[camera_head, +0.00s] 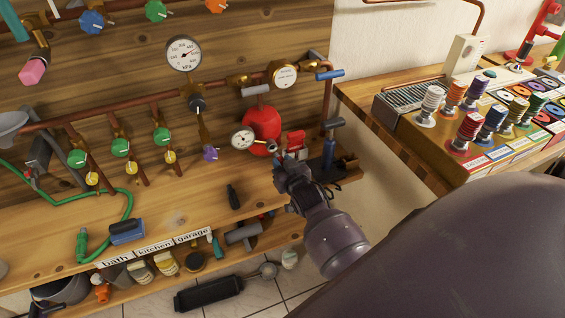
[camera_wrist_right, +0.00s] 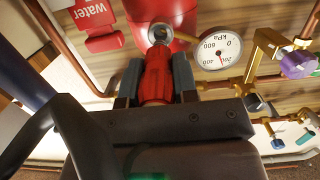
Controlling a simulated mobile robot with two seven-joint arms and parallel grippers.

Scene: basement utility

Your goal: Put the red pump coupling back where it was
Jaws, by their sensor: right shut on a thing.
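My right gripper (camera_head: 281,160) is at the right end of the wooden bench, in front of the red pressure vessel (camera_head: 260,125). In the right wrist view the right gripper (camera_wrist_right: 156,84) is shut on the red pump coupling (camera_wrist_right: 157,72), a ribbed red piece standing between the two fingers. Its far end is close to the bottom of the red vessel (camera_wrist_right: 160,12); I cannot tell whether they touch. In the head view the coupling is mostly hidden by the gripper. My left gripper is not in view.
A pressure gauge (camera_wrist_right: 219,50) and brass valve pipework (camera_wrist_right: 262,60) stand close right of the fingers in the wrist view. A red water tag (camera_wrist_right: 95,22) hangs on the left. A shelf lies below.

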